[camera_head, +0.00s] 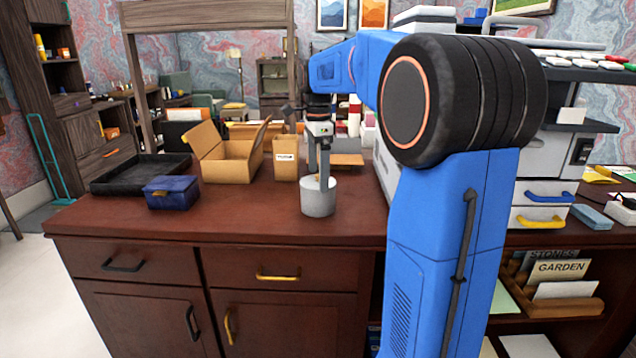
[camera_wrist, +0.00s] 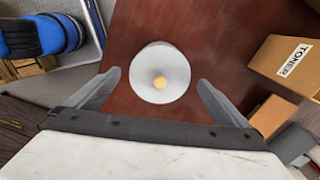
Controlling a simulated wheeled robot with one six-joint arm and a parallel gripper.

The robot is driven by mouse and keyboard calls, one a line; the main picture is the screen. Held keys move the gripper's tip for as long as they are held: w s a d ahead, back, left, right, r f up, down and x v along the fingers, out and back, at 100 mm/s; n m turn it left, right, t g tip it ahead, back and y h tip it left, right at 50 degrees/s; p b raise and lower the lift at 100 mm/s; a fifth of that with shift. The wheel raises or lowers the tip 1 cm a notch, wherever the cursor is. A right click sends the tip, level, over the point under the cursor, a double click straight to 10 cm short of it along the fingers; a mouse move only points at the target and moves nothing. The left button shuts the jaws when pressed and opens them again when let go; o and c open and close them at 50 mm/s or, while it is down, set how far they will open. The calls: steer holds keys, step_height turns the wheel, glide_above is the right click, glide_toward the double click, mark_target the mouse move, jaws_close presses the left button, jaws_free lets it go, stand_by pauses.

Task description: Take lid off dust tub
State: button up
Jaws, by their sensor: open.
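The dust tub (camera_head: 318,204) is a light grey cylinder standing upright on the dark red-brown desk, near its front edge. Its pale round lid (camera_wrist: 160,84) is on top, with a small yellowish knob (camera_wrist: 160,81) at the centre. My gripper (camera_head: 323,180) points down over the tub. In the wrist view my gripper (camera_wrist: 158,84) is open, one finger to each side of the lid, and neither finger visibly touches the knob. The wrist view looks down on the lid, which hides most of the tub's wall.
A dark blue box (camera_head: 171,193) and a black tray (camera_head: 136,174) lie left on the desk (camera_head: 250,218). An open cardboard box (camera_head: 228,158) and a toner box (camera_head: 286,165) stand behind the tub. My blue arm hides part of the right side. The desk front left of the tub is clear.

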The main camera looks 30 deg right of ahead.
steer(key=shift+f, duration=0.1)
steer(key=shift+c, duration=0.6)
steer(key=c, duration=1)
steer(key=shift+o, duration=0.2)
